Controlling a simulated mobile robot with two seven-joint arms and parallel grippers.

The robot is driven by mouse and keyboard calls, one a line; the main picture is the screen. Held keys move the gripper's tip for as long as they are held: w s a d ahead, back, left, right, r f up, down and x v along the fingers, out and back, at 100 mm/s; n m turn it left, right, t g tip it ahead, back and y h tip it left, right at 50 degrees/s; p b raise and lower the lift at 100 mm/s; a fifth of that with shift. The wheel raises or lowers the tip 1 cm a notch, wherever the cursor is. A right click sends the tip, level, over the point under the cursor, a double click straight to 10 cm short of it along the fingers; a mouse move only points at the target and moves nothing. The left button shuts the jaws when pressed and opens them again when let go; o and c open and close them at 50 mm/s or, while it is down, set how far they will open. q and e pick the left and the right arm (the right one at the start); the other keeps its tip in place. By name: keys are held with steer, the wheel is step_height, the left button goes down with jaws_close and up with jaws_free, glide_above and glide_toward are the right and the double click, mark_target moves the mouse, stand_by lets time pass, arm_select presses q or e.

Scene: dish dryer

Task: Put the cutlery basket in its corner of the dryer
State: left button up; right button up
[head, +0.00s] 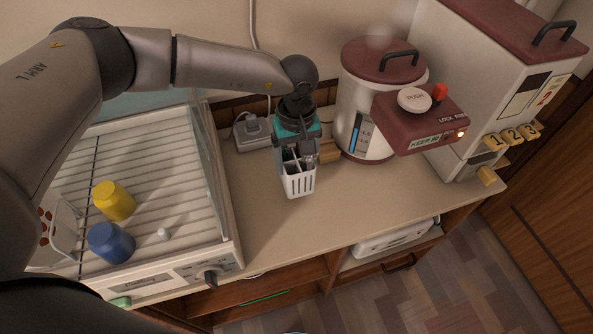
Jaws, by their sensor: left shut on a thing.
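The white cutlery basket (299,183) has slotted walls and open compartments. It hangs in my left gripper (298,155), whose jaws are shut on it over the counter, right of the dryer. I cannot tell how high it is above the counter. The dish dryer (165,165) stands at the left with a slatted rack, clear side panel and front controls. Its left part is hidden behind my left arm. My right gripper does not show.
A yellow cup (114,200), a blue cup (111,242) and a small white object (163,234) are in the dryer. A water boiler (379,90) and a rice dispenser (480,80) stand at the right. The counter (350,200) is clear in front.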

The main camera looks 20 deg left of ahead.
mark_target(296, 172)
arm_select(q)
steer(key=shift+f, duration=2.05)
steer(key=shift+f+b, duration=0.2)
steer(key=shift+b, duration=0.2)
steer(key=o, duration=1.1)
steer(key=shift+o, duration=0.4)
steer(key=shift+r, duration=0.15)
